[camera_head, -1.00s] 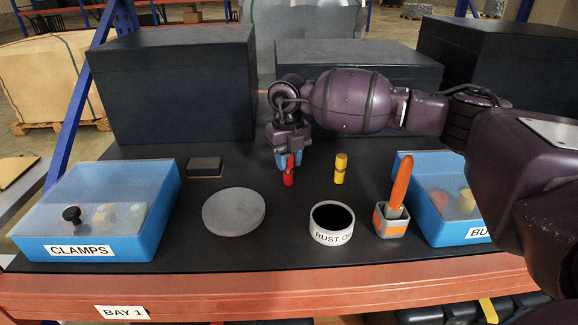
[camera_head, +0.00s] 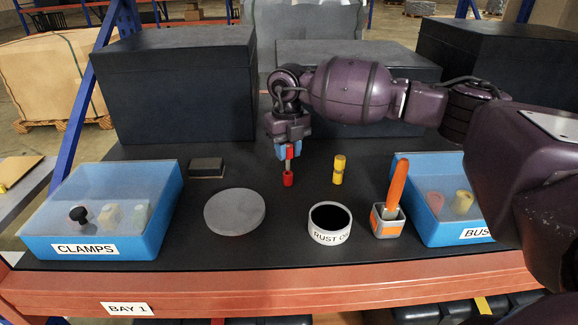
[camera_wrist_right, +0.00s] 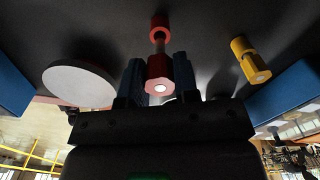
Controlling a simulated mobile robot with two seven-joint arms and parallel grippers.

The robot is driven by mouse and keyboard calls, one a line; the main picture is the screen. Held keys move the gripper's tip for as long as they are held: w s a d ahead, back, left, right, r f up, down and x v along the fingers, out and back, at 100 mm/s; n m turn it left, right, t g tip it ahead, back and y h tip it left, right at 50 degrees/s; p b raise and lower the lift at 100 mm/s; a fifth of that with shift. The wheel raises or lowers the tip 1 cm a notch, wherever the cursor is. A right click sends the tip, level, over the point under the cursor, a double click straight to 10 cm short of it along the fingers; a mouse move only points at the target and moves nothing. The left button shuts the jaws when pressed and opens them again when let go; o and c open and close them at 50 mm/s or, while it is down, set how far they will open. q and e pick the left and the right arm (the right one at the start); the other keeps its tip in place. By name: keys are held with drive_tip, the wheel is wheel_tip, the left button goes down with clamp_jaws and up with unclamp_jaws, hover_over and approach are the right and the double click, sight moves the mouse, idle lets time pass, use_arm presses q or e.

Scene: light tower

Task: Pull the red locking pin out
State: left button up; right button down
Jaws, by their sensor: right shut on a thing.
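My right gripper (camera_head: 289,152) points down over the middle of the black table. It is shut on the head of the red locking pin (camera_head: 290,151), between its blue fingertips. A thin grey shaft shows below the head, running down to a red lower piece (camera_head: 288,179) on the table. In the right wrist view the red pin head (camera_wrist_right: 158,75) sits between the fingers, with the shaft and the red lower piece (camera_wrist_right: 159,24) beyond it. I cannot tell whether the shaft is clear of the lower piece. My left gripper is not in view.
A similar yellow pin (camera_head: 339,168) stands to the right. In front are a grey disc (camera_head: 234,211), a round rust-labelled container (camera_head: 330,236) and a small holder (camera_head: 387,222) with an orange handle. Blue bins (camera_head: 98,248) (camera_head: 440,232) stand at both sides. Dark boxes (camera_head: 176,90) stand behind.

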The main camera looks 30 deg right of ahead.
drive_tip(key=shift+r+p, duration=0.7)
drive_tip(key=shift+r, duration=0.7)
drive_tip(key=shift+s+f, duration=0.1)
